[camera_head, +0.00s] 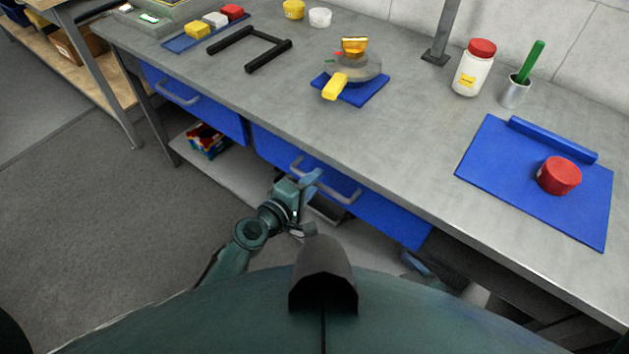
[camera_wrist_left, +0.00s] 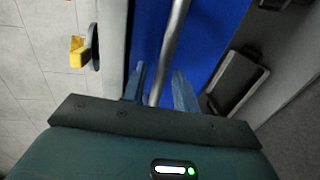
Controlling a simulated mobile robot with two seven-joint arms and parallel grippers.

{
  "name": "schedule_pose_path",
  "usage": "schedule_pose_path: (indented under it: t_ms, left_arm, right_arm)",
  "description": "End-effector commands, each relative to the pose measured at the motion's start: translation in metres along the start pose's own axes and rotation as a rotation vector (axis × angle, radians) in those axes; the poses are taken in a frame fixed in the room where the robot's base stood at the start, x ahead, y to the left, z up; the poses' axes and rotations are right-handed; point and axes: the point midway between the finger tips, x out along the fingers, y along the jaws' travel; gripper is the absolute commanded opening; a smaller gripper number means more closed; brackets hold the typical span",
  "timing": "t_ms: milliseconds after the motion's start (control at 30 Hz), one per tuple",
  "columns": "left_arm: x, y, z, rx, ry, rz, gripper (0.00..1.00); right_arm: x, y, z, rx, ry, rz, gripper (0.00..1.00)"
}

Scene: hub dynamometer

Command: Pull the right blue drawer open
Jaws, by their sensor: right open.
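The right blue drawer (camera_head: 385,212) sits under the workbench, and its front looks about flush with the bench edge. Its grey bar handle (camera_head: 338,190) also shows in the left wrist view (camera_wrist_left: 172,48). My left gripper (camera_head: 312,186) is at the left part of this handle. In the left wrist view its two fingers (camera_wrist_left: 160,88) stand apart, with the bar running between them and a gap visible on the right side. My right gripper (camera_head: 428,268) is partly visible below the drawer's right end, dark and mostly hidden by my body; it is open.
The left blue drawer (camera_head: 195,100) is closed beside it. A lower shelf (camera_head: 222,170) holds a box of coloured items (camera_head: 205,140). On the workbench (camera_head: 400,125) are a blue mat with a red cylinder (camera_head: 559,176), a white jar (camera_head: 473,72) and a dark frame (camera_head: 250,46).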

Motion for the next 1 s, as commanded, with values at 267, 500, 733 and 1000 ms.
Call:
schedule_pose_path:
  t_ms: [267,500,733,1000]
  left_arm:
    - [0.0113,0.0002,0.0002,0.001,0.000,0.000,0.30]
    - [0.0109,0.0003,0.0001,0.001,0.000,0.000,0.23]
    - [0.0107,0.0002,0.0000,0.001,0.000,0.000,0.04]
    - [0.0106,0.0001,-0.0001,0.001,0.001,0.000,0.00]
  right_arm:
    - [0.0006,0.0003,0.0001,0.004,0.003,-0.001,0.87]
    - [0.0004,0.0006,-0.0010,0.003,0.005,0.000,0.87]
    - [0.0004,0.0006,-0.0014,0.004,0.006,0.001,0.87]
    - [0.0005,0.0005,-0.0018,0.005,0.007,0.002,0.87]
